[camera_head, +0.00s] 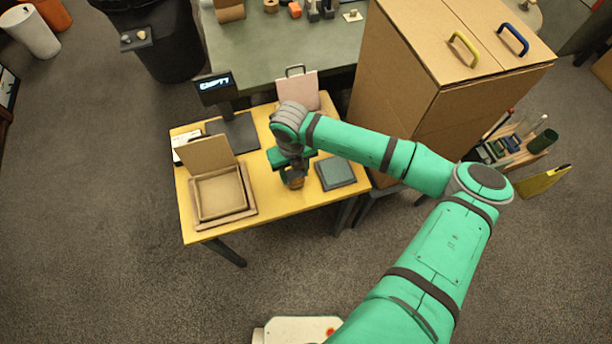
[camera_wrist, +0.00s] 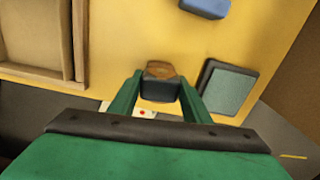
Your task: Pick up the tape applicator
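A small dark grey block with a brown end (camera_wrist: 160,88) sits between the two fingers of my gripper (camera_wrist: 160,80) in the wrist view. I take it for the tape applicator, though its shape is partly hidden. Both fingertips lie against its sides, so my gripper looks shut on it. In the head view my gripper (camera_head: 294,172) points down over the yellow table (camera_head: 270,205), with the brown part (camera_head: 296,183) showing below it. I cannot tell whether it touches the table.
A brown box with a raised lid (camera_head: 221,195) stands to the left and a dark-framed pad (camera_head: 335,173) close on the right. A blue item (camera_wrist: 205,6) lies farther back. A display stand (camera_head: 232,132) and a tall cardboard cabinet (camera_head: 400,85) stand behind.

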